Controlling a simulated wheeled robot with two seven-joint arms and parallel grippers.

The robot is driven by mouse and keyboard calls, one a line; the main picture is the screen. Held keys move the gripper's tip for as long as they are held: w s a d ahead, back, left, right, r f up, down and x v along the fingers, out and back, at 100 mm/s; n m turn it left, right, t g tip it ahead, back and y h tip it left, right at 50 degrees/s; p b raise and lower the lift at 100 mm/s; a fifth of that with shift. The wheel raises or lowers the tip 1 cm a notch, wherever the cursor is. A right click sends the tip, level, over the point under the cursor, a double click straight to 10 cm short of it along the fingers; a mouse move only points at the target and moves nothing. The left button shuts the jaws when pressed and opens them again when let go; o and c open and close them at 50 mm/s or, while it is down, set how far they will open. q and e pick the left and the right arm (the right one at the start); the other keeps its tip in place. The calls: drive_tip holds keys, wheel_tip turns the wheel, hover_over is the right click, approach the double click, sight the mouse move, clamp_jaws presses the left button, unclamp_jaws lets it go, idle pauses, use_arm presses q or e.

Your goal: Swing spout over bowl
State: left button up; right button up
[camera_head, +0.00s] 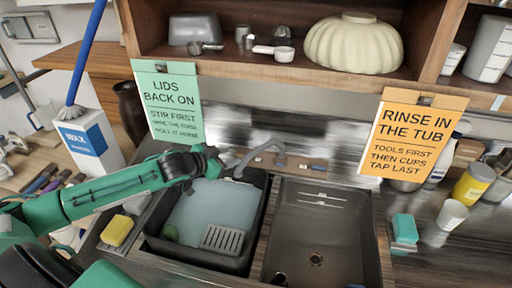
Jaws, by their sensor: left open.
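The grey metal spout (262,148) rises behind the sink and curves to the left, its end over the back right part of the black tub (257,209). My left gripper (216,162) is open just left of the spout's end, above the tub's back edge. I cannot tell whether it touches the spout. The sink bowl (318,232) to the right is dark and empty, with a drain in its floor. My right gripper is not in view.
The tub holds pale blue water, a slotted grey rack (222,240) and a round green thing. A yellow sponge (117,230) lies left of it. A green sign (168,103) and an orange sign (412,135) hang from the shelf. Cups stand at the right.

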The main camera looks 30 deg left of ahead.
sight(254, 151)
use_arm(q)
drive_tip(key=p+x, duration=0.1)
drive_tip(key=x, duration=0.1)
drive_tip(key=p+x, duration=0.1)
drive_tip(key=x, duration=0.2)
drive_tip(key=p+x, duration=0.1)
drive_tip(key=x, duration=0.2)
drive_tip(key=shift+w+d+r, duration=0.1)
drive_tip(key=shift+w+r, duration=0.05)
drive_tip(key=shift+w, duration=0.15)
drive_tip(key=p+x, duration=0.1)
drive_tip(key=x, duration=0.2)
drive_tip(key=shift+w+d+f, duration=0.2)
drive_tip(key=shift+w+f, duration=0.25)
drive_tip(key=shift+w, duration=0.05)
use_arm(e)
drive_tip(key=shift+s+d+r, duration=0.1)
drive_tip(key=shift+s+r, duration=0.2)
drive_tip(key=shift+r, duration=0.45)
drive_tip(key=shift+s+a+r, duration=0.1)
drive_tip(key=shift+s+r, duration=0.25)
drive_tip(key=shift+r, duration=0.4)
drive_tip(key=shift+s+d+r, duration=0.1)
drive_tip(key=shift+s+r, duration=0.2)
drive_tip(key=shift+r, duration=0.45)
use_arm(q)
drive_tip(key=shift+c, duration=0.2)
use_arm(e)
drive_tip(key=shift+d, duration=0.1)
